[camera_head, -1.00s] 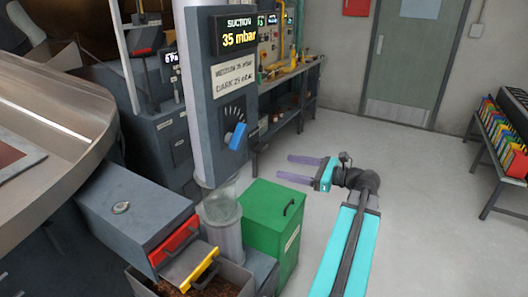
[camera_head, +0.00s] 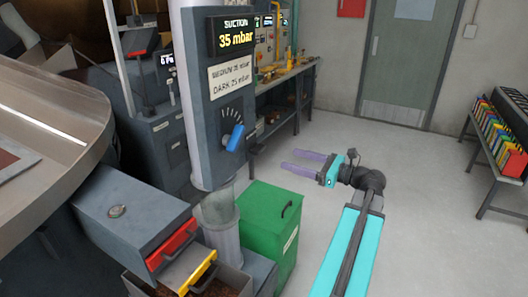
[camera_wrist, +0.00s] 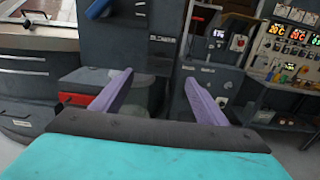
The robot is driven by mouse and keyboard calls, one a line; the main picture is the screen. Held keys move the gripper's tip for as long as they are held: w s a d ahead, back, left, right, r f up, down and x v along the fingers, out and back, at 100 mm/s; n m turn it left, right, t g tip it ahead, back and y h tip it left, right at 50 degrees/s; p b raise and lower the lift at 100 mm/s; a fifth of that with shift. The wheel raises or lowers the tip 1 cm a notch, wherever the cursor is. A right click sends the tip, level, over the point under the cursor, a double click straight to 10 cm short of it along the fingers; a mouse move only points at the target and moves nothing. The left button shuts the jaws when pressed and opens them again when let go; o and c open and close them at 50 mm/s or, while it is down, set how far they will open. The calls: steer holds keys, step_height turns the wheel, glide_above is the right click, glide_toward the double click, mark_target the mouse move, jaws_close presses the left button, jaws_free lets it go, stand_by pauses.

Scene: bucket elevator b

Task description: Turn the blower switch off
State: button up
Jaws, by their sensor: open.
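In the wrist view a dark column side carries a label reading BLOWER (camera_wrist: 161,39). No switch is clear beside it; the column's upper part is cut off by the frame. In the head view the column (camera_head: 205,150) shows a blue knob (camera_head: 234,137) on a dial under a SUCTION 35 mbar display (camera_head: 234,34). The knob shows partly at the top of the wrist view (camera_wrist: 97,9). My gripper (camera_head: 287,160) is open and empty, with purple fingers pointing left, right of the column and apart from it. Its fingers also show in the wrist view (camera_wrist: 159,77).
A green bin (camera_head: 268,222) stands right of the column's base. A grey box with a red handle (camera_head: 171,249) and a yellow-edged tray (camera_head: 199,272) are at the lower left. A workbench (camera_head: 285,82) stands behind.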

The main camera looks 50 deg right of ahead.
mark_target(262, 151)
steer(key=p+x, duration=0.2)
steer(key=x, duration=1)
steer(key=shift+w+a+p, duration=0.1)
steer(key=shift+w+p, duration=0.1)
steer(key=shift+p, duration=0.2)
steer(key=c, duration=1.1)
steer(key=shift+o, duration=0.2)
steer(key=shift+a, duration=0.15)
